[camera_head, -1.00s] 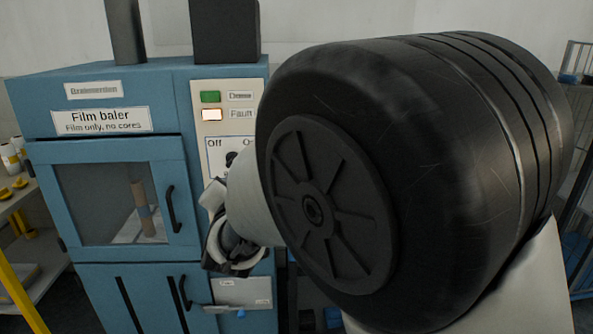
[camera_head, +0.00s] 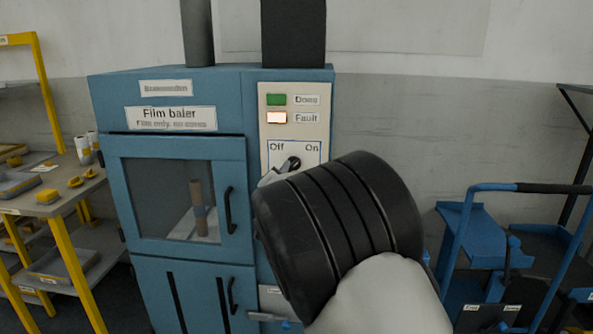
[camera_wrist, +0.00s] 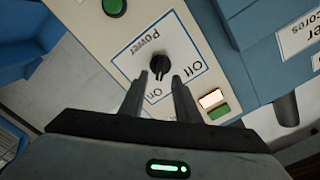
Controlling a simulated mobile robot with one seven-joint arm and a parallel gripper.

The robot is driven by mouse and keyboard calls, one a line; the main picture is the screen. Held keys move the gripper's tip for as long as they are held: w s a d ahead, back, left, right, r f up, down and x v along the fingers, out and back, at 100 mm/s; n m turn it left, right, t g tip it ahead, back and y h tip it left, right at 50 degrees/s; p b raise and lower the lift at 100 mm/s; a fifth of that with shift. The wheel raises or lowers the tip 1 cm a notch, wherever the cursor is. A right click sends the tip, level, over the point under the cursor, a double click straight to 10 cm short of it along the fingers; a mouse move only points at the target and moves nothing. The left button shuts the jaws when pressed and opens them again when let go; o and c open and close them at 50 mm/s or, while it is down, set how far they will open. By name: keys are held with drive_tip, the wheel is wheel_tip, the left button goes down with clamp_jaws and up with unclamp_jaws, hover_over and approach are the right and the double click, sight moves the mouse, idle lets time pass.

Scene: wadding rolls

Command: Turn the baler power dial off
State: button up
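The baler power dial (camera_wrist: 159,64) is a black knob on a cream panel (camera_wrist: 105,45), inside a square marked Power, Off and On. In the wrist view its pointer end faces the picture's bottom, towards the On side. The dial also shows in the head view (camera_head: 291,163), just above my arm. My gripper (camera_wrist: 160,80) is open, its two dark fingers apart with the tips just short of the knob, one to each side of its lower end. Contact cannot be made out. In the head view my black arm link hides most of the gripper.
The blue film baler (camera_head: 120,180) has a windowed door with a brown core inside. Its Fault light (camera_head: 277,118) glows; the Done light (camera_head: 276,99) is green. A green button (camera_wrist: 115,6) sits on the panel. Shelves (camera_head: 60,200) stand left, a blue cart (camera_head: 470,250) right.

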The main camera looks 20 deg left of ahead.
sight(294, 166)
drive_tip(key=shift+x, duration=2.25)
drive_tip(key=shift+c, duration=0.2)
clamp_jaws()
